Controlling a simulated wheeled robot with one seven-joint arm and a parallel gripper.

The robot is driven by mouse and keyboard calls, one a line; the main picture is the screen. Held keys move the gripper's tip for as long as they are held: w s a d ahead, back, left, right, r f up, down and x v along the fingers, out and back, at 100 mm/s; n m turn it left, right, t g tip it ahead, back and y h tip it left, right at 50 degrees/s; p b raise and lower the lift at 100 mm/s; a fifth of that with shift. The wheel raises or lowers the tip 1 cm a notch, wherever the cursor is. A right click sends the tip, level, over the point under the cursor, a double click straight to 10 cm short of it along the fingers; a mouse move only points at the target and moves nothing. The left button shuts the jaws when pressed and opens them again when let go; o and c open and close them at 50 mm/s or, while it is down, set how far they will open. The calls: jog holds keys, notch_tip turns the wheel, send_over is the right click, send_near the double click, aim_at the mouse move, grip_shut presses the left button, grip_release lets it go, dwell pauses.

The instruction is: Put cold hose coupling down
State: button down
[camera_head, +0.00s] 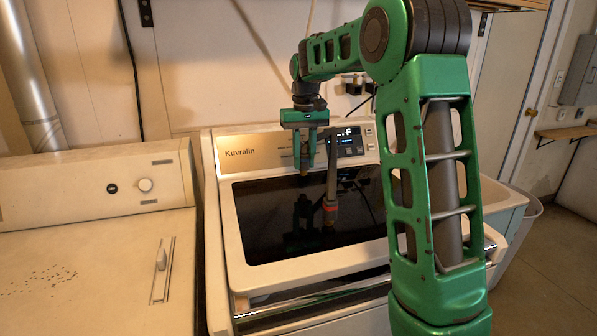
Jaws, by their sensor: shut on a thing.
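My gripper (304,165) points straight down over the dark glass lid of the washer (265,243). Its fingers are shut on a small brownish piece, taken as the cold hose coupling (304,173), which shows only at the fingertips. The piece is too small to make out its markings. It appears a little above the glass, with a reflection of the gripper below it. Just right of the gripper, a grey upright hose-like piece (332,165) has an orange-red ring (330,206) near its lower end. I cannot tell whether the two pieces are joined.
A second white appliance (90,250) with a knob stands at the left. The washer's control panel (345,141) rises behind the lid. A pale basin (507,205) and a bin (530,215) are at the right. My arm hides part of the lid's right side.

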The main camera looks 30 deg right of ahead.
aim_at(304, 169)
jog(key=shift+f, duration=1.7)
jog(key=shift+f, duration=0.1)
jog(key=c, duration=1.5)
grip_release()
jog(key=shift+o, duration=0.2)
notch_tip(304, 169, up, 12)
jog(key=shift+r, duration=0.15)
jog(key=shift+s, duration=0.1)
